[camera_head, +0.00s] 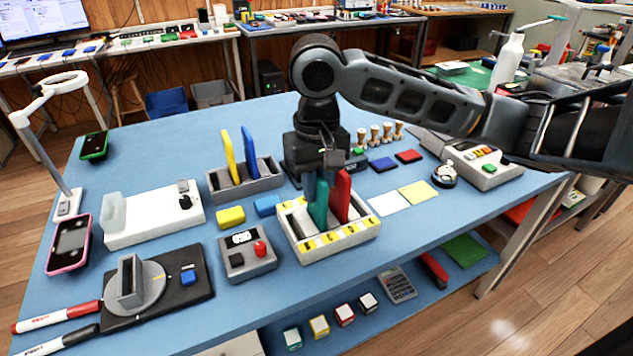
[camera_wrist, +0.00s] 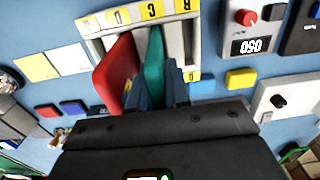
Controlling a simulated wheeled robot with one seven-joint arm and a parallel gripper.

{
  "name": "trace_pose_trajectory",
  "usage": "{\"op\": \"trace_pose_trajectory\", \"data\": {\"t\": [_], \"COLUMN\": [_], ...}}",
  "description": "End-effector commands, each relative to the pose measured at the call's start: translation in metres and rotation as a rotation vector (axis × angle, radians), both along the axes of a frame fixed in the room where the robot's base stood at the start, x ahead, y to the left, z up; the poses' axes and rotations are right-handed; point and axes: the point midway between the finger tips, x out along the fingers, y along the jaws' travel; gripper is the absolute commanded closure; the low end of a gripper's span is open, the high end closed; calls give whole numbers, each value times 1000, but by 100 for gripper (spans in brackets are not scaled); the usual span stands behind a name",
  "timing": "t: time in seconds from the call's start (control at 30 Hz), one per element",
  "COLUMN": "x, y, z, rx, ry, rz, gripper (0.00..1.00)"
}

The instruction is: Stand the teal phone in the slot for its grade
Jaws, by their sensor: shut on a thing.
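The teal phone (camera_head: 318,207) stands upright, its lower end inside the white slotted rack (camera_head: 352,243) with yellow letter labels. My gripper (camera_head: 323,182) is above the rack, shut on the phone's upper part. In the wrist view the teal phone (camera_wrist: 155,62) lies between my fingertips (camera_wrist: 161,92). It roughly lines up with the label that looks like C on the rack (camera_wrist: 97,42). Whether it rests on the slot floor is hidden. A red phone (camera_head: 341,196) stands in the rack close beside it, under the label that looks like D in the wrist view.
A grey box with a red knob and small display (camera_head: 248,260) is left of the rack. A grey holder (camera_head: 263,184) with a yellow and a blue phone stands behind. White and yellow sheets (camera_head: 389,202) lie right of the rack.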

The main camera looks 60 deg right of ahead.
Motion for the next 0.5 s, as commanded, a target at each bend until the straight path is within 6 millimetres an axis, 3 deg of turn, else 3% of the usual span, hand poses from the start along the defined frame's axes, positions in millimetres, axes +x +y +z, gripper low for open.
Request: {"op": "trace_pose_trajectory", "data": {"t": [0.37, 0.4, 0.5], "x": [0, 0, 0], "y": [0, 0, 0], "z": [-1, -1, -1], "rx": [-1, -1, -1], "ry": [0, 0, 0], "rz": [0, 0, 0], "gripper": [100, 80, 70]}}
